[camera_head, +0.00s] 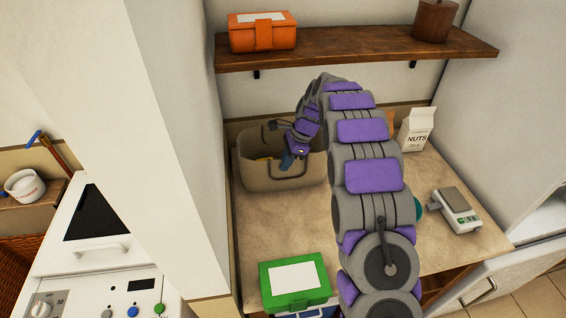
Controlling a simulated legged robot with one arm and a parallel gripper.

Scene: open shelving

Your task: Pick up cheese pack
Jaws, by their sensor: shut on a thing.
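My arm reaches over the counter from the right front and bends down into a grey-beige basket (283,185) at the back left of the counter. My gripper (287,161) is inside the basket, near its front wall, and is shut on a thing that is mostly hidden.
A wooden shelf (350,48) above holds an orange box (262,33). A nuts carton (416,130) and a scale (457,208) stand right. A green-lidded box (297,282) is at the front. The counter's left middle is clear.

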